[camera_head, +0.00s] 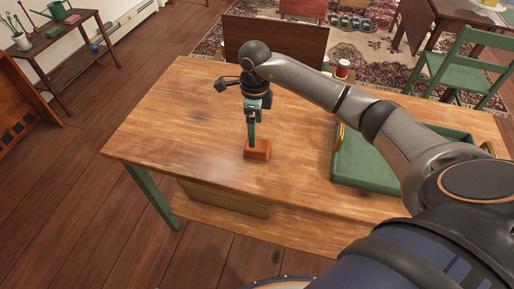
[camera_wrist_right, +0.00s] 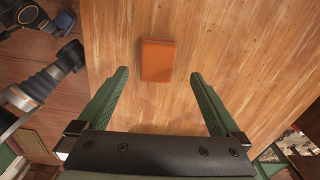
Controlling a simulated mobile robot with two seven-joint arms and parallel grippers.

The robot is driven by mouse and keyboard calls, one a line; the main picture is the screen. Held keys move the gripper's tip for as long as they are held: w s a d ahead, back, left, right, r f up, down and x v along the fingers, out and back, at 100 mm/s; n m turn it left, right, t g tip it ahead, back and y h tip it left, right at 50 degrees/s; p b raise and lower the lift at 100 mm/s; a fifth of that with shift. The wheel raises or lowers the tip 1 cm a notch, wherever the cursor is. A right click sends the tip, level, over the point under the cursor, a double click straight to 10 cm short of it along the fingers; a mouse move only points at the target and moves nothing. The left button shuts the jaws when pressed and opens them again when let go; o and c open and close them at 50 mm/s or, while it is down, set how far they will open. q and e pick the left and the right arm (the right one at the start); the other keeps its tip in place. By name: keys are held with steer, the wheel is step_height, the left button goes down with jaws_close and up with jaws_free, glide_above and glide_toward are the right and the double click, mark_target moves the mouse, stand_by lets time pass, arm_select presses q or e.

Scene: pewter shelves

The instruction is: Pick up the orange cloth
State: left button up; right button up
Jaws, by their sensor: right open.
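The orange cloth (camera_head: 258,149) is a small folded block lying on the wooden table (camera_head: 190,110). In the right wrist view the orange cloth (camera_wrist_right: 157,61) lies beyond my fingertips, roughly centred between them. My right gripper (camera_head: 252,138) points down just above or behind the cloth in the head view; its exact height is hard to tell. In the right wrist view my right gripper (camera_wrist_right: 158,78) has its two green fingers wide apart with nothing between them. My left gripper does not show in the head view.
A green tray (camera_head: 362,181) with brass handles stands at the table's right side, partly hidden by my right arm. A red can (camera_head: 342,68) stands near the far edge. A green chair (camera_head: 465,70) is beyond the table. The table's left part is clear.

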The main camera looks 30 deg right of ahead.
mark_target(257, 145)
step_height(257, 145, down, 2)
steer(key=f, duration=0.4)
steer(key=shift+s, duration=0.4)
steer(key=shift+f, duration=0.7)
steer(key=shift+c, duration=0.2)
steer(key=c, duration=1.2)
